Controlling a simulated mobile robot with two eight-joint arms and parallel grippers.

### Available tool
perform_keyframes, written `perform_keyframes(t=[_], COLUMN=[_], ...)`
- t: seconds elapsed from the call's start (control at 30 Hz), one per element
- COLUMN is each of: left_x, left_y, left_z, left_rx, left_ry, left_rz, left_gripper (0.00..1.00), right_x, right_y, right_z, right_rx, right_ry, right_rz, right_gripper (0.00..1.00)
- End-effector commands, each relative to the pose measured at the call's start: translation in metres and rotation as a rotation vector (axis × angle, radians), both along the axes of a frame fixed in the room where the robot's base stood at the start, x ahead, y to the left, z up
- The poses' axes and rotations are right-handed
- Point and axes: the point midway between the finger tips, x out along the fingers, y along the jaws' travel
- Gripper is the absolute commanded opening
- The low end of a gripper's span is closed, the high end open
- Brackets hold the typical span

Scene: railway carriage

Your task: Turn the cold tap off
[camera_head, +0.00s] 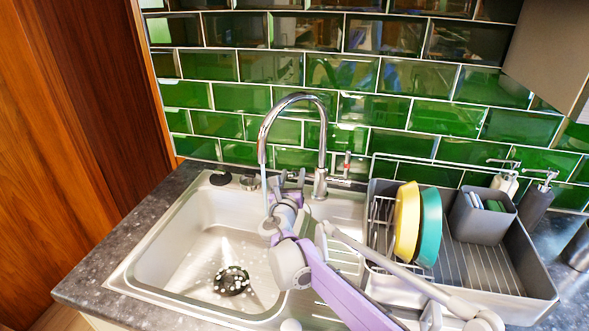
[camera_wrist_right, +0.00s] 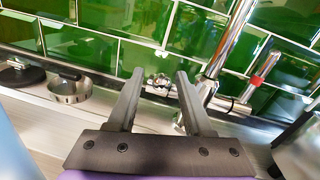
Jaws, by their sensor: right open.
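The chrome tap has a tall curved spout (camera_head: 292,98) over the sink and a column (camera_wrist_right: 215,70) in the right wrist view. A thin pale stream of water (camera_head: 264,185) appears to run from the spout. A red-marked handle (camera_head: 347,163) stands upright right of the column; it also shows in the right wrist view (camera_wrist_right: 264,72). A small chrome knob (camera_wrist_right: 159,83), apparently the cold tap, sits left of the column. My right gripper (camera_head: 287,178) is open behind the sink bowl. Its fingers (camera_wrist_right: 160,76) frame the knob; contact cannot be told. My left gripper is out of view.
The pale sink (camera_head: 180,250) has a dark drain strainer (camera_head: 231,281). A grey dish rack (camera_head: 520,255) with a yellow plate (camera_head: 406,222) and a teal plate (camera_head: 429,228) stands right of my right arm. Green tiles (camera_head: 400,115) close off the back.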

Motion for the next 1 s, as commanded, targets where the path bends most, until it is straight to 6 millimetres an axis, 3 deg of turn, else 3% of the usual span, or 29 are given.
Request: perform_keyframes(t=[0.2, 0.57, 0.6, 0.87, 1.0], left_x=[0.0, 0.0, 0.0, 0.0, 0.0], left_y=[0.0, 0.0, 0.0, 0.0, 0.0], left_z=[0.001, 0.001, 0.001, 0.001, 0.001], left_rx=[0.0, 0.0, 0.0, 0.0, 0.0], left_ry=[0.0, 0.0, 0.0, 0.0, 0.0], left_rz=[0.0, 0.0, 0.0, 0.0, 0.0], left_gripper=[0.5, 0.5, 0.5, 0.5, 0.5], right_x=[0.028, 0.034, 0.034, 0.034, 0.034], right_y=[-0.006, -0.007, -0.007, -0.007, -0.007], right_z=[0.0, 0.0, 0.0, 0.0, 0.0], right_rx=[0.0, 0.001, 0.001, 0.0, 0.0], right_ry=[0.001, 0.0, 0.0, 0.0, 0.0], right_rz=[0.0, 0.001, 0.001, 0.001, 0.001], right_gripper=[0.51, 0.51, 0.49, 0.02, 0.0])
